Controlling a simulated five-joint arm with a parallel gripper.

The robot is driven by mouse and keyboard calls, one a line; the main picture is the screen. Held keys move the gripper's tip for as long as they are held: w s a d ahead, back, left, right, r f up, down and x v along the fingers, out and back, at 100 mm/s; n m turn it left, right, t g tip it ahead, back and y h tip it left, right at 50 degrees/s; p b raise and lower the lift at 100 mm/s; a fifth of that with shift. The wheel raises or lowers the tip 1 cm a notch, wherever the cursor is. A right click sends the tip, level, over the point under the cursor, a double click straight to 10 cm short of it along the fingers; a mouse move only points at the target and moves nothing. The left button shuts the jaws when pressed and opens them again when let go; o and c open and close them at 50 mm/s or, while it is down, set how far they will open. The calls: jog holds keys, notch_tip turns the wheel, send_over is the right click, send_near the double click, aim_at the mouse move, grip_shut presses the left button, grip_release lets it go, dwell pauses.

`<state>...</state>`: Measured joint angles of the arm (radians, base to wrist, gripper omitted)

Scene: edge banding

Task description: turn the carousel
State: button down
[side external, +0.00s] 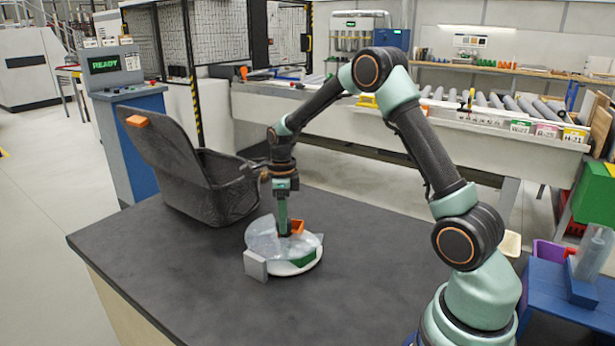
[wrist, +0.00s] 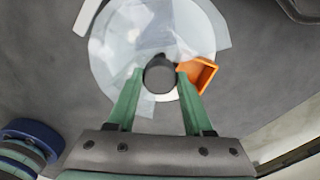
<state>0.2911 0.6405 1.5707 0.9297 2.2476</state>
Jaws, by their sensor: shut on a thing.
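The carousel (side external: 305,263) is a round white disc with clear, see-through walls, standing on the dark table. An orange bin (side external: 297,226) and a green piece (side external: 302,258) sit on it. In the wrist view the carousel (wrist: 112,60) fills the upper middle, with the orange bin (wrist: 198,74) at its right. A dark round knob (wrist: 159,74) stands at its centre. My gripper (side external: 284,232) points down over the carousel. In the wrist view its green fingers (wrist: 159,76) are on either side of the knob, shut on it.
A black open case (side external: 210,180) with a raised lid and orange latch stands behind the carousel, to its left. A grey block (side external: 255,266) stands at the carousel's front left. A blue stand (side external: 570,292) is at the far right. The table's front left is clear.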

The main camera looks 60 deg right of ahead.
jog(key=shift+d+r+m, duration=0.1)
jog(key=shift+r+m, duration=0.05)
jog(key=shift+m, duration=4.25)
jog(key=shift+c, duration=1.4)
grip_release()
notch_tip(320, 180, up, 12)
